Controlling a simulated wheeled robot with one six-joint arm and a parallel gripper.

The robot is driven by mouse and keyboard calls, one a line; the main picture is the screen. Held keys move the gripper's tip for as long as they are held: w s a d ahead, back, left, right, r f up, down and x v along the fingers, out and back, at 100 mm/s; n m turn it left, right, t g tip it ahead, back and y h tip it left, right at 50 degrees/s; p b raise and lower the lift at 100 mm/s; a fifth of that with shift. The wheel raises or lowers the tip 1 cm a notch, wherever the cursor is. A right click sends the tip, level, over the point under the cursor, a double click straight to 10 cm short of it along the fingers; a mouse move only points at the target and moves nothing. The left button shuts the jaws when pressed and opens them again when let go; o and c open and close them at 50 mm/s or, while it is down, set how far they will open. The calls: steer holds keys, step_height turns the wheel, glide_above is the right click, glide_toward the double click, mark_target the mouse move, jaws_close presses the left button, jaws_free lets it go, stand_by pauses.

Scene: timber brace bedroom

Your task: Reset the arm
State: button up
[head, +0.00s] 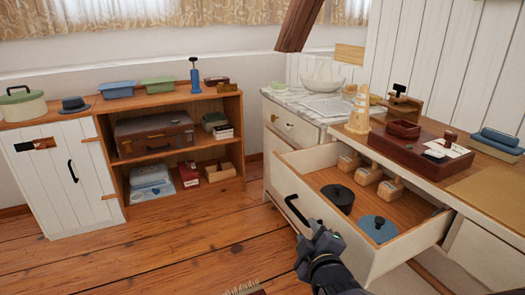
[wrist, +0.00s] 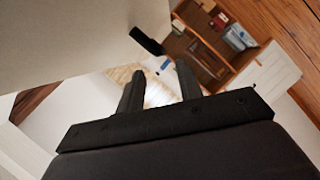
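My gripper (head: 318,232) is in front of the pulled-out drawer (head: 345,238), close to the lower end of its black bar handle (head: 292,210). In the wrist view, my gripper (wrist: 160,70) has its two fingers spread apart with nothing between them. The end of the black handle (wrist: 146,40) shows just beyond the fingers, seemingly clear of them. The pale drawer front (wrist: 70,35) fills the upper left of that view. Whether any part of my gripper touches the drawer is hard to tell.
A wooden shelf unit (head: 170,104) and white cabinet (head: 66,185) stand at the left. Wooden floor (head: 190,255) is clear between them and the drawer.

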mark_target(303, 221)
steer(key=b+x, duration=0.2)
steer(key=x, duration=0.7)
steer(key=shift+w+d, duration=0.1)
